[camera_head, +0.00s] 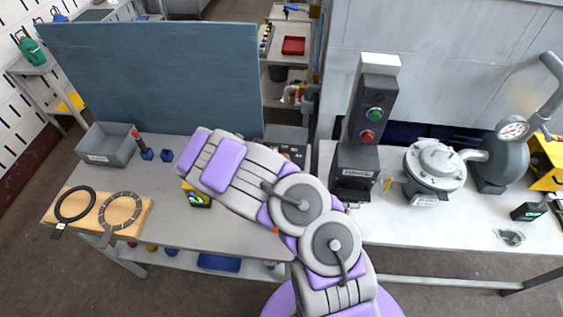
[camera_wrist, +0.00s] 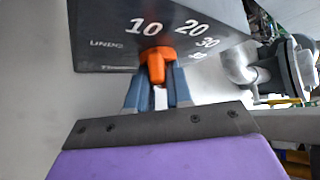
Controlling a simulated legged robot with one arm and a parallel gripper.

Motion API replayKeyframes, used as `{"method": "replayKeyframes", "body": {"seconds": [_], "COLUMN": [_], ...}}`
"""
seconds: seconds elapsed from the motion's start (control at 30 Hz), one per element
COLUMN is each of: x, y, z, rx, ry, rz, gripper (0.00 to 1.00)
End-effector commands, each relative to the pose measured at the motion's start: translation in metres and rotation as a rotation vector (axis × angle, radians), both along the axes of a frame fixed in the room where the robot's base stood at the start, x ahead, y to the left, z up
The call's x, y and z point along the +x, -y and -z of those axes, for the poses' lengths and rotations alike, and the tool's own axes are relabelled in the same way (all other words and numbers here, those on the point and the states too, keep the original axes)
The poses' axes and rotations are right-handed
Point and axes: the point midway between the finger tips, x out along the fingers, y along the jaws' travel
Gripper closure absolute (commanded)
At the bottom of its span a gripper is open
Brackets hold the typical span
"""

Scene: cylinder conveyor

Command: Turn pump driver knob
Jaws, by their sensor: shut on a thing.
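An orange knob (camera_wrist: 157,62) sits on a dark dial panel (camera_wrist: 105,38) in the wrist view. White figures 10, 20 and 30 are printed around it, and another mark is too small to read. My gripper (camera_wrist: 158,88) is shut on the knob, with one blue-grey finger on each side of its lower part. The knob's narrow grip points down toward the gripper. In the head view the knob and my gripper are not visible. My arm stretches across the middle there and covers part of the bench.
A dark control box with a green and a red button (camera_head: 375,114) stands right of my arm. A grey pump (camera_head: 435,165) and a pressure gauge (camera_head: 512,128) are farther right. A grey bin (camera_head: 105,147) and wooden board (camera_head: 140,214) lie left. A blue panel (camera_head: 160,75) stands behind.

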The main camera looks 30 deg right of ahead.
Motion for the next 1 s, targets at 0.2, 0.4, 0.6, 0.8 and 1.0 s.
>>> {"method": "replayKeyframes", "body": {"seconds": [0.2,0.4,0.6,0.8,1.0], "x": [0.0007,0.001,0.0014,0.002,0.0023], "y": [-0.0013,-0.0015,-0.0017,-0.0012,-0.0006], "z": [0.0009,0.0012,0.0013,0.0009,0.0024], "rx": [0.002,0.004,0.007,0.023,0.077], "ry": [-0.001,-0.001,0.002,0.017,0.055], "rz": [-0.003,-0.003,-0.004,-0.005,-0.007], "gripper": [1.0,1.0,1.0,1.0,1.0]}}
